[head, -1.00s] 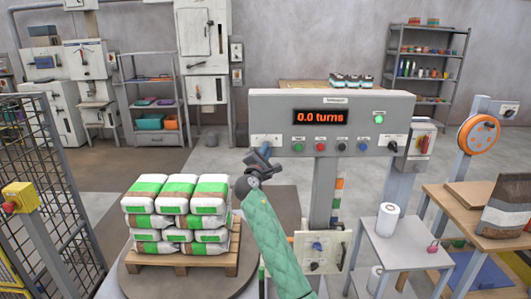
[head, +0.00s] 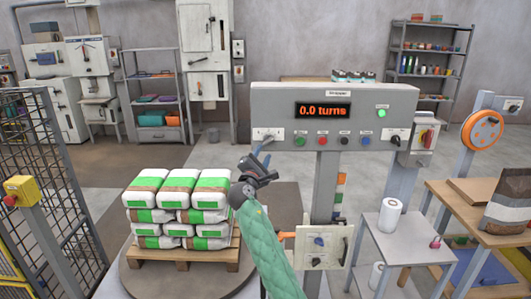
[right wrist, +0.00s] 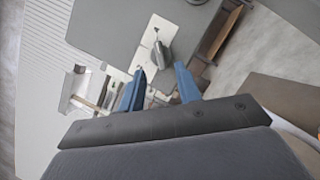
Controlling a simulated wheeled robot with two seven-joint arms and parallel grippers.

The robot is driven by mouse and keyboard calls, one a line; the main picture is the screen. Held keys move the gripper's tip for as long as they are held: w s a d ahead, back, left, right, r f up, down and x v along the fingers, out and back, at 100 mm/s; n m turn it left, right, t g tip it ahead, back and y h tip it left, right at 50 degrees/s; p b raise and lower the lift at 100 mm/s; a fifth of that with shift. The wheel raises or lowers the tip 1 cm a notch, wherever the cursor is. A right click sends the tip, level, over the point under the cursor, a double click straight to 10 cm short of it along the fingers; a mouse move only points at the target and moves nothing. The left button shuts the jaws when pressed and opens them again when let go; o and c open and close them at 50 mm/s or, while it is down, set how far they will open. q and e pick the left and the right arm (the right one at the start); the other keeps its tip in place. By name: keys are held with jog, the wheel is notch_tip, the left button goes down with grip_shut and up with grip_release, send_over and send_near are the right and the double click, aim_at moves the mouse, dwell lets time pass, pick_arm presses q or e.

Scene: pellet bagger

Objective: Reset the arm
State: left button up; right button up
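The grey control panel (head: 345,105) on a column reads "0.0 turns", with a lit green lamp, a row of buttons and a switch near each end. My right gripper (head: 264,155) is in front of the panel's lower left, close to its left switch (head: 266,134); contact cannot be told. In the right wrist view its two blue fingers (right wrist: 158,88) stand apart with nothing between them. An orange arm-like piece (head: 286,236) sticks out left from the white box (head: 322,246) on the column, partly behind my sleeve. My left gripper is out of view.
Stacked white, green and brown bags (head: 178,205) stand on a pallet (head: 185,258) on a round turntable (head: 140,279). A mesh fence with a yellow stop box (head: 22,190) is at left. A grey side table (head: 400,248) and a wooden bench (head: 465,210) are at right.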

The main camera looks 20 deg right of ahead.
jog(key=shift+s+a+f, duration=0.15)
jog(key=shift+s+a, duration=0.25)
jog(key=shift+s, duration=0.15)
jog(key=s+a+f+m+g+y, duration=0.4)
jog(key=s+f, duration=0.4)
jog(key=s, duration=0.4)
jog(key=s+a+f+m+g+y, duration=0.25)
jog(key=s+f+m+y, duration=0.25)
jog(key=s+f+m, duration=0.45)
jog(key=s+a+f+m+g+y, duration=0.35)
jog(key=s+f, duration=0.35)
jog(key=s, duration=0.6)
jog(key=s+f+g, duration=0.2)
jog(key=s+f, duration=0.5)
jog(key=s, duration=0.5)
jog(key=s+f+g, duration=0.3)
jog(key=s+f, duration=0.5)
jog(key=s, duration=0.4)
jog(key=shift+s+d+n+y+p, duration=0.3)
jog(key=shift+n+y, duration=0.1)
jog(key=shift+y, duration=0.05)
